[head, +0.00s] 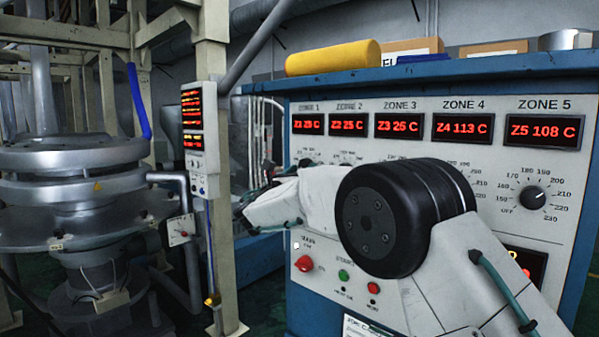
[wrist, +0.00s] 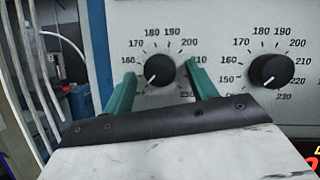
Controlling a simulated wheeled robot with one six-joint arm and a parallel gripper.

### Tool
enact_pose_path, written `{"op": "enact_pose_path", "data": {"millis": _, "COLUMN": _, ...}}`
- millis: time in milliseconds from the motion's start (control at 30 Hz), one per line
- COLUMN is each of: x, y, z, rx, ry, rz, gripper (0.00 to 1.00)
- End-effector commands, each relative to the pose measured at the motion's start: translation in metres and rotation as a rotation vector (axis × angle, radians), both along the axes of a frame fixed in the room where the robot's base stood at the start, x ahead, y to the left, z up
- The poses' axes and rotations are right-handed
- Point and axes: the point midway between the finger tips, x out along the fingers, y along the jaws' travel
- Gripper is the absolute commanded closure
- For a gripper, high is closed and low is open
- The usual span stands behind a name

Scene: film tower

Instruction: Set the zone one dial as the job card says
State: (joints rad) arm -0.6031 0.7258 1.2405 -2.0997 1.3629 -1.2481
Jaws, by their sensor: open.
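The zone one dial (wrist: 160,70) is the black knob nearest the panel's left edge in the wrist view. Its white pointer mark points to the lower left, near the OFF end; the label there is hidden. My gripper (wrist: 160,74) is open, with one teal finger on each side of the knob. Whether either finger touches it I cannot tell. In the head view my arm hides this dial and the fingers. The zone 1 display (head: 309,124) glows red and seems to read Z1 25 C. A white card (head: 372,329) with print sits at the panel's bottom, cut off and unreadable.
The zone five dial (head: 533,197) is at the far right. A red knob (head: 304,263), a green button (head: 344,275) and a red button (head: 373,288) sit lower. A beige post (head: 212,130) stands left.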

Motion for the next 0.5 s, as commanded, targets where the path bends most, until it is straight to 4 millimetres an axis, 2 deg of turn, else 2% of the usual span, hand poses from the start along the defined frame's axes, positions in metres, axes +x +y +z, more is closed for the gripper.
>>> {"op": "enact_pose_path", "data": {"millis": 233, "x": 0.0009, "y": -0.0007, "z": 0.0005, "rx": 0.0, "ry": 0.0, "rz": 0.0, "gripper": 0.43}}
{"op": "enact_pose_path", "data": {"millis": 400, "x": 0.0007, "y": -0.0002, "z": 0.0004, "rx": 0.001, "ry": 0.001, "rz": 0.001, "gripper": 0.87}}
{"op": "enact_pose_path", "data": {"millis": 500, "x": 0.0006, "y": 0.0, "z": 0.0003, "rx": 0.001, "ry": 0.001, "rz": 0.001, "gripper": 0.87}}
